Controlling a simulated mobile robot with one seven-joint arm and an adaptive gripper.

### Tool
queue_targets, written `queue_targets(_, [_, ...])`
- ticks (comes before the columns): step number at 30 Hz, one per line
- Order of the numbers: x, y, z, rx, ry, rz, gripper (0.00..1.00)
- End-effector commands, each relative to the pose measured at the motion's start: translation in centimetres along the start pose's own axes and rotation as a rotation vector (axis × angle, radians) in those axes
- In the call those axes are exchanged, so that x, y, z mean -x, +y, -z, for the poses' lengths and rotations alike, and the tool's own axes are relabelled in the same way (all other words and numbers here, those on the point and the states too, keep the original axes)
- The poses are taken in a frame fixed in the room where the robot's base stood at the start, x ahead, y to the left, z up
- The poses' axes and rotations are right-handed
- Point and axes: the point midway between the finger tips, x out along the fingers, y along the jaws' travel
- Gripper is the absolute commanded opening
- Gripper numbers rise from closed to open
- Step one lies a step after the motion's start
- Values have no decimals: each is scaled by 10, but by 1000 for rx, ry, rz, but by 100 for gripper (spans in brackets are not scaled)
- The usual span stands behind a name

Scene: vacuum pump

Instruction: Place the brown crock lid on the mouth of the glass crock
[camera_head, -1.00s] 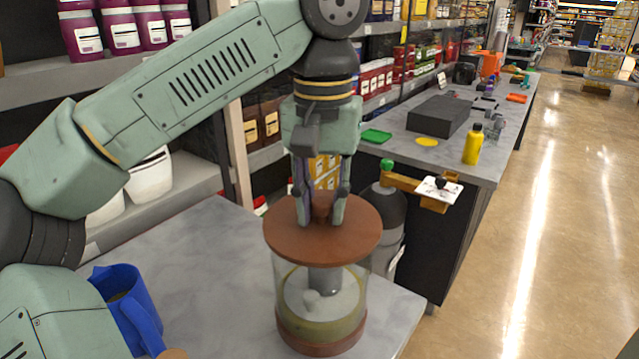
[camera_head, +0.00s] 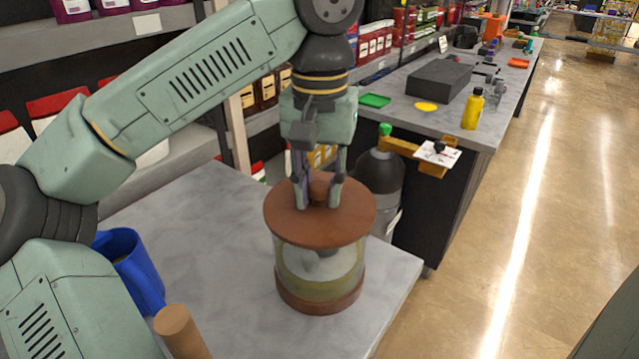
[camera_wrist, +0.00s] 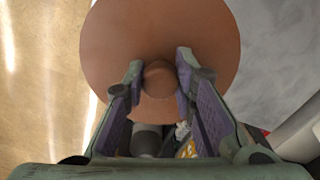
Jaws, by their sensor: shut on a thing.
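The brown crock lid (camera_head: 285,218) is a round disc with a knob (camera_head: 320,185). My gripper (camera_head: 318,196) is shut on this knob, one finger on each side. The lid looks level and covers the mouth of the glass crock (camera_head: 320,268) in the head view. The crock stands upright, with clear walls, a brown base and something pale inside. Its rim is hidden under the lid, so I cannot tell whether the lid touches it. In the wrist view the lid (camera_wrist: 205,35) fills the top middle, with its knob (camera_wrist: 158,78) between my fingers.
The crock stands on a grey table (camera_head: 225,240) near its right corner. A blue pitcher (camera_head: 138,275) and a brown cylinder (camera_head: 180,330) are to the left. A dark grey bottle (camera_head: 380,180) stands behind. A second counter holds a black box (camera_head: 440,85) and yellow bottle (camera_head: 472,110).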

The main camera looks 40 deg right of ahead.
Motion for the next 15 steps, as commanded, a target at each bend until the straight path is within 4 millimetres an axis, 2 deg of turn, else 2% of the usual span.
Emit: queue_targets(15, [-11, 0, 0, 0, 0, 0, 0])
